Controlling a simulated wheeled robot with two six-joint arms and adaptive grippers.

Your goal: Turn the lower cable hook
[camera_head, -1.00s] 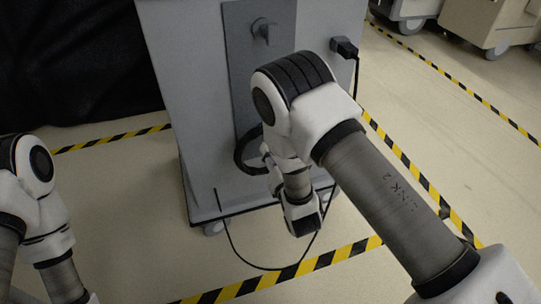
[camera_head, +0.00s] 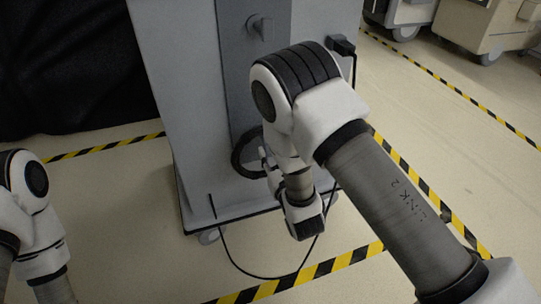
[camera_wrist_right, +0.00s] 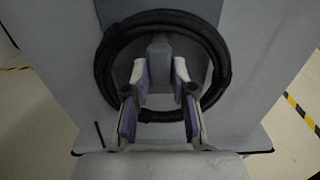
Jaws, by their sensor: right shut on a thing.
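The lower cable hook (camera_wrist_right: 158,56) is a grey block on the dark grey panel of the cart, inside a coiled black cable (camera_wrist_right: 101,62). In the right wrist view my right gripper (camera_wrist_right: 159,76) has one finger on each side of the hook and is shut on it. The cable ring surrounds the hook and passes behind the fingers. In the head view the coil (camera_head: 237,160) shows only in part; my right arm hides the hook and most of the gripper. My left arm shows at the left edge, but its gripper is out of frame.
The grey cart (camera_head: 180,100) stands on casters. An upper hook (camera_head: 262,28) sticks out of its panel. A black plug (camera_head: 343,46) sits at the cart's right side, and its cord loops down to the floor. Yellow-black tape (camera_head: 330,266) marks the floor. Other carts (camera_head: 478,30) stand far right.

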